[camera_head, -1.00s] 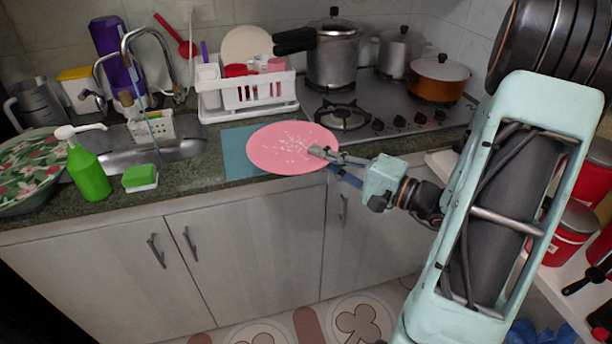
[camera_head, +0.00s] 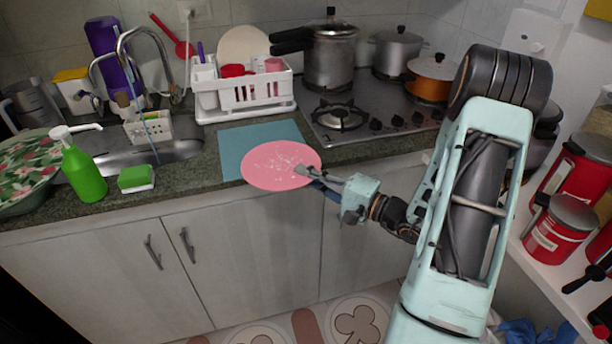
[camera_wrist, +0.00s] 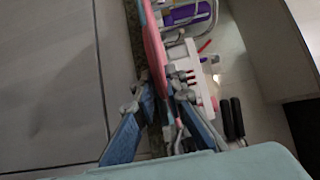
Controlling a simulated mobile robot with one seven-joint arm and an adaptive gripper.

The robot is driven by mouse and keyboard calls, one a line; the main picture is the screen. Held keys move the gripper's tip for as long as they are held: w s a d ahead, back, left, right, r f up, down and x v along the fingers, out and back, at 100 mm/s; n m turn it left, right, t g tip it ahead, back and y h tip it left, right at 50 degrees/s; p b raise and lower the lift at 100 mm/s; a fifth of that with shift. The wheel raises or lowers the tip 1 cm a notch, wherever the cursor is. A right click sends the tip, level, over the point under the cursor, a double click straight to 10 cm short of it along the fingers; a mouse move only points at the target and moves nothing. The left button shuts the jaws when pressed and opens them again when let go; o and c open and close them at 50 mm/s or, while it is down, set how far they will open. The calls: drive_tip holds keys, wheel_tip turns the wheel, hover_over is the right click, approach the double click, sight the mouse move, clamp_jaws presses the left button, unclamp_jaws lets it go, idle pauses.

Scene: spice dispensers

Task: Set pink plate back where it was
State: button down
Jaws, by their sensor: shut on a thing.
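The pink plate (camera_head: 268,166) with white specks shows in the head view in front of the counter's front edge and over part of the blue mat (camera_head: 240,138). My gripper (camera_head: 308,172) is shut on the plate's right rim and holds it roughly level. Whether the plate touches the counter is unclear. In the wrist view the plate (camera_wrist: 155,45) is seen nearly edge-on, between the fingers of my gripper (camera_wrist: 160,95).
A white dish rack (camera_head: 245,98) with cups and a plate stands behind the mat. The stove (camera_head: 365,112) with pots is to the right. A green sponge (camera_head: 137,178), soap bottle (camera_head: 82,170) and sink are left. Red canisters (camera_head: 560,225) stand on a shelf at far right.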

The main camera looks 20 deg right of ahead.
drive_tip(key=shift+f+b, duration=0.2)
drive_tip(key=shift+b, duration=0.1)
drive_tip(key=c, duration=2)
unclamp_jaws()
drive_tip(key=shift+r, duration=0.1)
drive_tip(key=shift+o, duration=0.2)
drive_tip(key=shift+r, duration=0.1)
drive_tip(key=shift+s+d+r+p, duration=0.1)
drive_tip(key=shift+d+p, duration=0.05)
drive_tip(key=shift+p, duration=0.25)
drive_tip(key=b+v, duration=0.1)
drive_tip(key=v, duration=1)
drive_tip(key=shift+s+d, duration=0.2)
drive_tip(key=shift+s, duration=0.1)
